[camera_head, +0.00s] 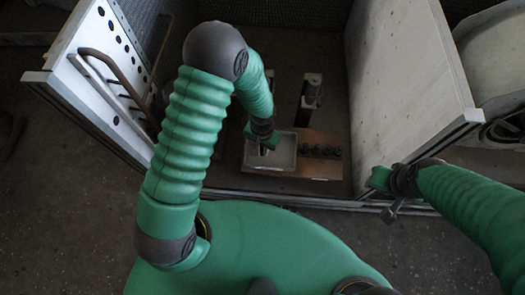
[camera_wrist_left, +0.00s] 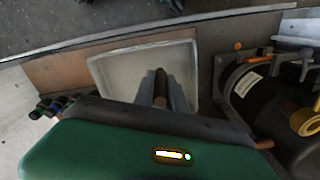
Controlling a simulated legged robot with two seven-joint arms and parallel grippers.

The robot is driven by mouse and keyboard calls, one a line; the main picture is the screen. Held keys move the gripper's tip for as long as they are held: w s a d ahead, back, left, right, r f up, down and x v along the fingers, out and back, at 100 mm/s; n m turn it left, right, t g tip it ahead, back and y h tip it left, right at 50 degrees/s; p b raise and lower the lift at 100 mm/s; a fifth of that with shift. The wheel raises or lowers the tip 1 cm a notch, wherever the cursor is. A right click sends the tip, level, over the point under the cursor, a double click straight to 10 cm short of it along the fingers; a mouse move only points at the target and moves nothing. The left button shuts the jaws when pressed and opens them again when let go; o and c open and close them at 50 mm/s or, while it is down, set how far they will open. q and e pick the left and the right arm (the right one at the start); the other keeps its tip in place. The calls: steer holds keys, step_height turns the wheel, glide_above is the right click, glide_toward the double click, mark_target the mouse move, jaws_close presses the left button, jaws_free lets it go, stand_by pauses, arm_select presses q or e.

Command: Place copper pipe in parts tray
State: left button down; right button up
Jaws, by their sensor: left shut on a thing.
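My left gripper (camera_head: 262,137) reaches down over the pale parts tray (camera_head: 285,153) inside the housing. In the left wrist view its two grey fingers (camera_wrist_left: 161,92) are shut on the brown copper pipe (camera_wrist_left: 161,84). The pipe stands out between the fingers over the inside of the tray (camera_wrist_left: 105,72). I cannot tell whether the pipe touches the tray floor. My right gripper (camera_head: 388,188) is at the housing's front right edge, away from the tray; its fingers are too small and dark to read.
A brown board (camera_head: 318,168) lies under the tray, with several dark round parts (camera_head: 320,151) to its right. Pale housing walls stand left (camera_head: 105,45) and right (camera_head: 410,85). A dark cylinder (camera_wrist_left: 255,88) with fittings lies right of the tray in the wrist view.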

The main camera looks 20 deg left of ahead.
arm_select(q)
steer(key=shift+f, duration=1.3)
steer(key=c, duration=1.4)
jaws_free()
steer(key=shift+o, duration=0.2)
arm_select(e)
steer(key=shift+f, duration=0.55)
arm_select(q)
steer(key=shift+r, duration=0.15)
